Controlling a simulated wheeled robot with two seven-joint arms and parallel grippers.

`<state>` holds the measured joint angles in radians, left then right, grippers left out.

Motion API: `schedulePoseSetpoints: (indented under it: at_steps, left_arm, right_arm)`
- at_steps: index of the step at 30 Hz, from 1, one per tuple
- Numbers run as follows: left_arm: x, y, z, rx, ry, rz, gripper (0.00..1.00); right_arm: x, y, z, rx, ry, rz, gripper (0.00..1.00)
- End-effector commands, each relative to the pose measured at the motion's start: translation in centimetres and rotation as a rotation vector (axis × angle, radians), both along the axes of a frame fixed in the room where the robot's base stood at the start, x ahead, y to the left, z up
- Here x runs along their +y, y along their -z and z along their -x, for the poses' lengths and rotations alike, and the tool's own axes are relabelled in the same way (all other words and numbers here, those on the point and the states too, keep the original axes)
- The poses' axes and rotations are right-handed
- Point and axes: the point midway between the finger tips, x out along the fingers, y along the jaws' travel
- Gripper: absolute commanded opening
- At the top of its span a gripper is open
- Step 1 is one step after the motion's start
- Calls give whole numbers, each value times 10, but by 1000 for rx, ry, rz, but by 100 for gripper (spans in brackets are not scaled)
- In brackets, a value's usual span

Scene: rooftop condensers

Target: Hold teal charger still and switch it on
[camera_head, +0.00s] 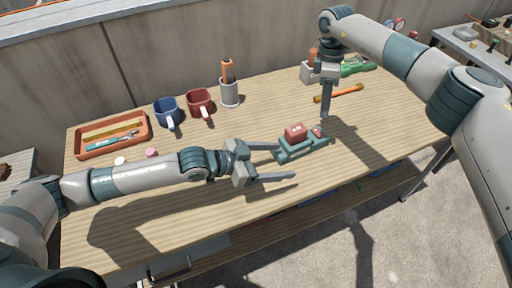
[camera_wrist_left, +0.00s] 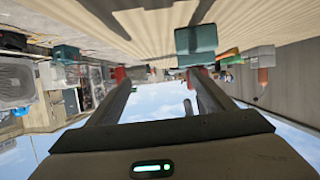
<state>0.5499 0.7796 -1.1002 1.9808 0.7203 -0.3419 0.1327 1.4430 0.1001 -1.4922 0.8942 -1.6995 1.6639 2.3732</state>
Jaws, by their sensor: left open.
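The teal charger (camera_head: 290,156) stands on the wooden table, with a red labelled battery block (camera_head: 295,131) on top and a small red part (camera_head: 318,132) at its right end. My left gripper (camera_head: 287,161) is open at the charger's left near side; one fingertip is close to the charger's left end, and I cannot tell if they touch. In the left wrist view, the left fingers (camera_wrist_left: 160,80) are spread with nothing between them, and a teal block, seemingly the charger (camera_wrist_left: 195,40), shows near the right fingertip. My right gripper (camera_head: 325,118) points down behind the charger, seen edge-on.
An orange tray (camera_head: 78,149) with tools, a blue mug (camera_head: 167,112), a red mug (camera_head: 199,102) and a grey cup (camera_head: 229,93) stand along the back left. An orange-and-black tool (camera_head: 338,93) and a green tool (camera_head: 357,66) lie behind. The front table is mostly clear.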

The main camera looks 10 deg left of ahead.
Motion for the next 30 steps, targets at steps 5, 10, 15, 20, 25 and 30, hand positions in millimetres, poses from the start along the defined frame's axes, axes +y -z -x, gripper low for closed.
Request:
schedulePoseSetpoints:
  at_steps: [5, 10, 15, 20, 25, 30]
  left_arm:
    - [48, -3, -18, 2, -87, -22, 75]
    - [65, -5, -24, 2, -118, -26, 75]
    - [66, -6, -25, 2, -121, -26, 75]
    - [66, -5, -25, 2, -120, -26, 75]
    - [63, -4, -27, 1, -120, -25, 75]
    - [55, 0, -34, 1, -120, -25, 75]
  right_arm:
    - [0, 0, 0, 0, 0, 0, 31]
    - [0, 0, 0, 0, 0, 0, 31]
    - [0, 0, 0, 0, 0, 0, 31]
    - [0, 0, 0, 0, 0, 0, 31]
    - [0, 0, 0, 0, 0, 0, 31]
    - [0, 0, 0, 0, 0, 0, 31]
